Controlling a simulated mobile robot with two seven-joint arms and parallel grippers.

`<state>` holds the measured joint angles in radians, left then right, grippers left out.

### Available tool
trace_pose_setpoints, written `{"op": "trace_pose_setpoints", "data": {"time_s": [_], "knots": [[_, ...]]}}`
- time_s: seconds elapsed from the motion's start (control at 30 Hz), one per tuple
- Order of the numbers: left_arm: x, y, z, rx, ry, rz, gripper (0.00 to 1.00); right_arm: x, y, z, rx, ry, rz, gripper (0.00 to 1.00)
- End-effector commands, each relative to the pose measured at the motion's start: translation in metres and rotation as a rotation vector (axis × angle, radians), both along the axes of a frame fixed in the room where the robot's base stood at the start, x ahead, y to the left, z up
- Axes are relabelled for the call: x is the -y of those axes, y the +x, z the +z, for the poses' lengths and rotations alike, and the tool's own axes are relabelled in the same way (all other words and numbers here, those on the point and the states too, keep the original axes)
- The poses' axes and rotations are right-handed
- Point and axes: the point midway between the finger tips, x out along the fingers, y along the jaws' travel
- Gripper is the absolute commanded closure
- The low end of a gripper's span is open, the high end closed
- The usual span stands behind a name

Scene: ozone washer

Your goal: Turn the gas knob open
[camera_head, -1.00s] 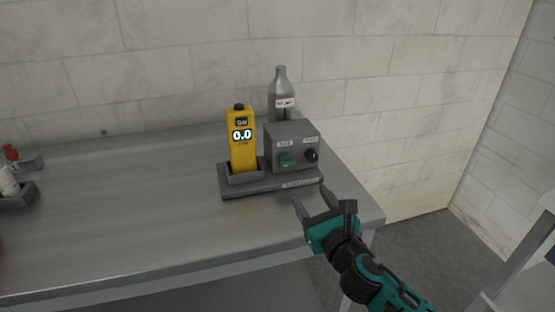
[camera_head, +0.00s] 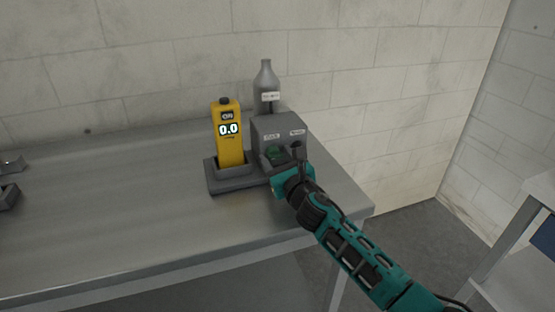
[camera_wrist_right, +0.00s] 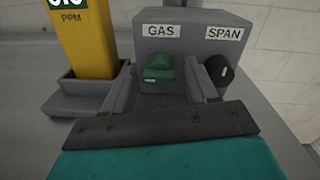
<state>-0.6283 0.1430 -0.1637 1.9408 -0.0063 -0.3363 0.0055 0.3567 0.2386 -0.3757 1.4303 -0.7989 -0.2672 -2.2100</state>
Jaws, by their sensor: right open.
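The green gas knob (camera_wrist_right: 158,70) sits under the "GAS" label on the front of a grey box (camera_wrist_right: 183,30). It also shows in the head view (camera_head: 273,153), partly covered by my gripper. My right gripper (camera_wrist_right: 163,85) is open, with one finger on each side of the gas knob. The right finger lies between the green knob and the black span knob (camera_wrist_right: 220,68). I cannot tell whether either finger touches the green knob. My left gripper is not in view.
A yellow gas meter (camera_head: 228,137) reading 0.0 stands in a holder left of the box. A grey bottle (camera_head: 266,88) stands behind the box. The metal table (camera_head: 110,215) is clear to the left, apart from small holders (camera_head: 8,197) at its far left.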

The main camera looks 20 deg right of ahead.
Motion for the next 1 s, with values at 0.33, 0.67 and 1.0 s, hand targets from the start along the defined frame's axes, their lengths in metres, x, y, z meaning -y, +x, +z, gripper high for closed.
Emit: {"op": "trace_pose_setpoints", "data": {"time_s": [0.33,0.67,1.0], "knots": [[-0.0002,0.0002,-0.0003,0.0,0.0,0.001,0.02,-0.0002,0.0029,-0.0003,-0.001,0.001,0.0,0.43],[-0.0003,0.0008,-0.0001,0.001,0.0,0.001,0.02,0.0001,0.0027,-0.0003,-0.001,0.0,-0.001,0.75],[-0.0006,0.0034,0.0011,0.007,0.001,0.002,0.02,0.0008,0.0027,-0.0004,-0.002,0.012,-0.002,0.89]]}}
